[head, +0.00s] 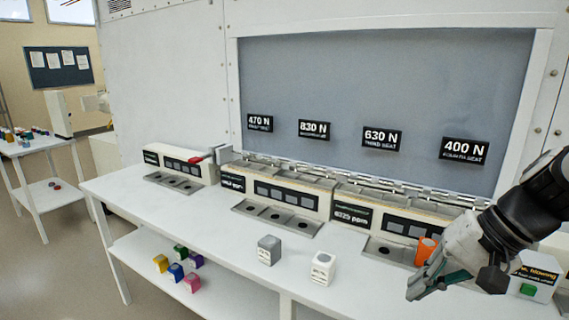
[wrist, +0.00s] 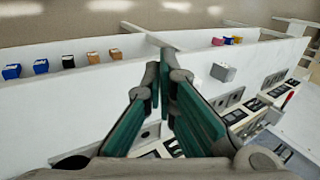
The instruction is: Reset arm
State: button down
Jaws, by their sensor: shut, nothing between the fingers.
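My gripper (head: 424,284) is at the right of the head view, above the white bench (head: 215,252) and in front of the row of instrument units. Its teal-padded fingers are shut with nothing between them. In the wrist view, the fingers (wrist: 162,82) come together at the middle, over the bench. My arm comes in from the right edge and hides part of the units behind it.
A grey block (head: 269,250) and a white block (head: 323,268) stand on the bench, left of my gripper. Instrument units (head: 285,196) line the back, one with a red lever (head: 200,160). Coloured blocks (head: 177,272) sit on the lower shelf. The bench's front left is clear.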

jog(key=s+a+r+n+h, duration=0.1)
jog(key=s+r+n+h, duration=0.1)
jog(key=s, duration=0.4)
jog(key=s+a+r+n+t+h, duration=0.1)
jog(key=s+a+r+n+h, duration=0.1)
jog(key=s, duration=0.5)
jog(key=shift+a+r+n+h+p, duration=0.25)
jog(key=shift+r+n+h, duration=0.3)
jog(key=shift+n, duration=0.35)
jog(key=shift+f, duration=0.1)
